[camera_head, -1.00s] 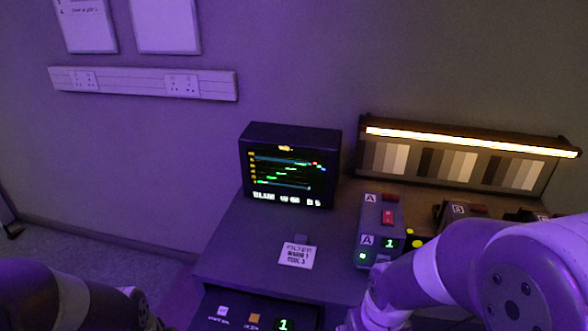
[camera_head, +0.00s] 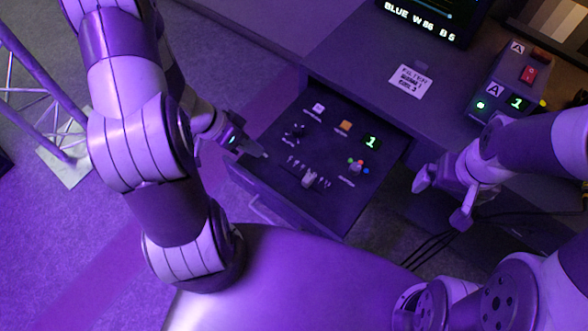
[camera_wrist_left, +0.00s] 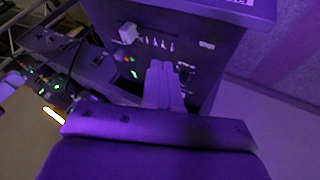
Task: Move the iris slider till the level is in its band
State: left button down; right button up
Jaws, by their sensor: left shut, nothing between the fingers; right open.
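The control panel (camera_head: 270,172) is a dark sloped surface in front of the desk. A pale block-shaped control (camera_head: 309,178) stands at its near edge beside small tick-like marks; it seems to be the iris slider, but its label is unreadable. It also shows in the left wrist view (camera_wrist_left: 128,33). My left gripper (camera_head: 262,154) is shut and empty at the panel's left edge, apart from the block. Its closed fingers show in the left wrist view (camera_wrist_left: 163,84). The monitor (camera_head: 430,18) is cut off; only its bottom text shows, not the level band. My right gripper (camera_head: 440,205) is open, right of the panel.
The panel also carries a black knob (camera_head: 296,131), a white button (camera_head: 318,108), an orange button (camera_head: 345,126), a green "1" display (camera_head: 371,141) and coloured caps (camera_head: 357,166). A switch box (camera_head: 510,92) and a paper note (camera_head: 410,81) are on the desk. Black cables hang below my right gripper.

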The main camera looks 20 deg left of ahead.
aim_at(308, 180)
pick_arm(q)
jog(key=b+x, duration=0.5)
jog(key=x, duration=0.5)
jog(key=shift+d+f+b, duration=0.1)
jog(key=shift+d+b, duration=0.15)
jog(key=shift+b, duration=0.05)
jog(key=shift+n, duration=0.3)
jog(key=shift+s+d+r+b, duration=0.15)
jog(key=shift+s+d, duration=0.1)
jog(key=shift+d, duration=0.35)
jog(key=shift+s+d+r+b, duration=0.1)
jog(key=shift+s+d, duration=0.1)
jog(key=shift+d, duration=0.45)
jog(key=shift+s+d+r+b, duration=0.15)
jog(key=shift+s+d, duration=0.1)
jog(key=shift+d, duration=0.35)
jog(key=shift+f, duration=0.1)
